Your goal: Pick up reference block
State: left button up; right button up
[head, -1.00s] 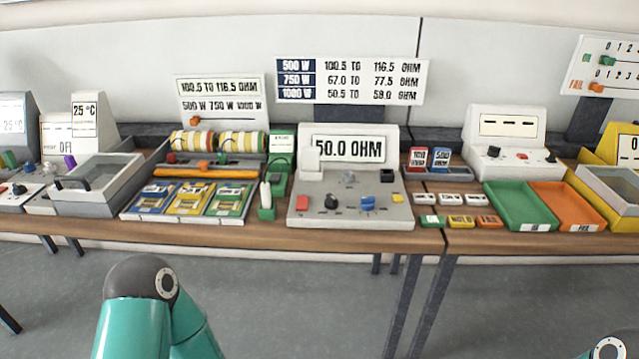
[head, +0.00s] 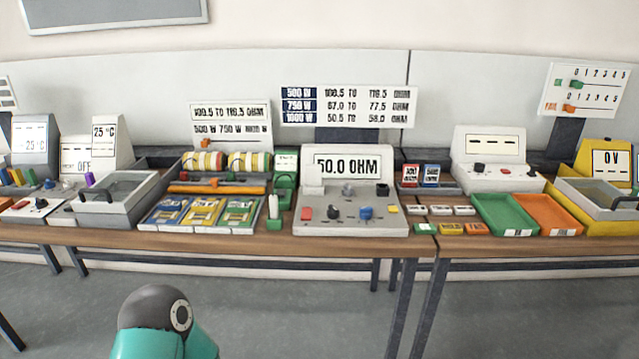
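I cannot tell for certain which item is the reference block. A small red block (head: 410,175) and a small blue block (head: 430,175) stand upright side by side in a dark tray, right of the grey meter (head: 345,213) whose display reads 50.0 OHM. Their printed labels are too small to read surely. A small green block (head: 274,222) with a white upright piece stands at the meter's left. Neither of my grippers is in view. Only a teal and grey part of my own arm shows at the bottom, well in front of the tables.
Blue, yellow and green cards (head: 203,212) lie left of the meter, before yellow-striped rolls (head: 248,161). A green tray (head: 505,213) and an orange tray (head: 548,213) sit on the right. A lidded grey box (head: 120,200) stands left. The floor in front is clear.

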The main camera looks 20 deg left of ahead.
aim_at(313, 173)
jog(key=i, duration=1)
